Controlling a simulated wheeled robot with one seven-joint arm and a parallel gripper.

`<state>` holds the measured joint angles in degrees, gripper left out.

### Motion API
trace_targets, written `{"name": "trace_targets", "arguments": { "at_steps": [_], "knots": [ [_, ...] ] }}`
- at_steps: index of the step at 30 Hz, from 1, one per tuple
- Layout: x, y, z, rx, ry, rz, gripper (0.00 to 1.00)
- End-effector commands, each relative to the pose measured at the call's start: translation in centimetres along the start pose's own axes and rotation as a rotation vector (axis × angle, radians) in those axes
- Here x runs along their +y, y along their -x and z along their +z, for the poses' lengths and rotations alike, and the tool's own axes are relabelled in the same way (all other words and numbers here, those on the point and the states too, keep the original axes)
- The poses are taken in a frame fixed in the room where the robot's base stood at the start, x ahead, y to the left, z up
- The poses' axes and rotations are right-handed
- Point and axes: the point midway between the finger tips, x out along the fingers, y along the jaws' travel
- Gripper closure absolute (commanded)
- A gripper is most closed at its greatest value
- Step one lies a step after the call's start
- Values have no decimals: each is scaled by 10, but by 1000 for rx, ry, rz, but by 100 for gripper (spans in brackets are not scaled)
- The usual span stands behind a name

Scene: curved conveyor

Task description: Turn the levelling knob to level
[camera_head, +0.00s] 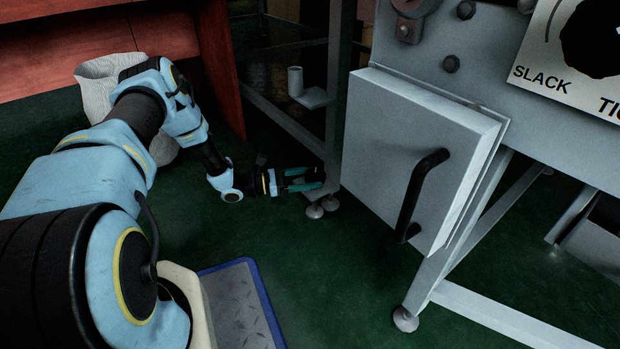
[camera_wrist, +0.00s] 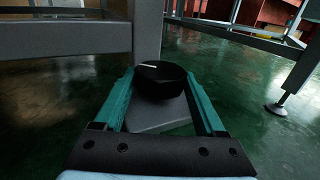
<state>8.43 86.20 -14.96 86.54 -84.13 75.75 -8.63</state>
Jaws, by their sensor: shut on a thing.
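The levelling knob (camera_wrist: 161,82) is a dark round knob with a short white line on its top, pointing left in the wrist view. It sits low beside a grey leg of the conveyor frame (camera_wrist: 148,35), above a grey plate (camera_wrist: 165,116). My gripper (camera_wrist: 161,88) has one teal finger on each side of the knob and is shut on it. In the head view my gripper (camera_head: 304,180) reaches low to the right, near the foot of the frame leg. The knob is mostly hidden there by the fingers.
A grey cabinet door with a black handle (camera_head: 421,195) stands right of my gripper. Round feet (camera_head: 315,211) are on the green floor just below the gripper. A white cylinder on a small shelf (camera_head: 312,98) is above it. A ribbed pale bin (camera_head: 95,78) stands behind my arm.

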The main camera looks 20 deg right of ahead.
Motion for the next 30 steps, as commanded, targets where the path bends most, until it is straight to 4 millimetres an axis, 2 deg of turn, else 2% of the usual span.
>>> {"name": "trace_targets", "arguments": {
  "at_steps": [3,14,30],
  "knots": [
    [0,0,0,0,0,0,83],
    [2,0,-2,-1,-3,-73,83],
    [9,-2,-6,2,-5,-528,83]
  ]
}}
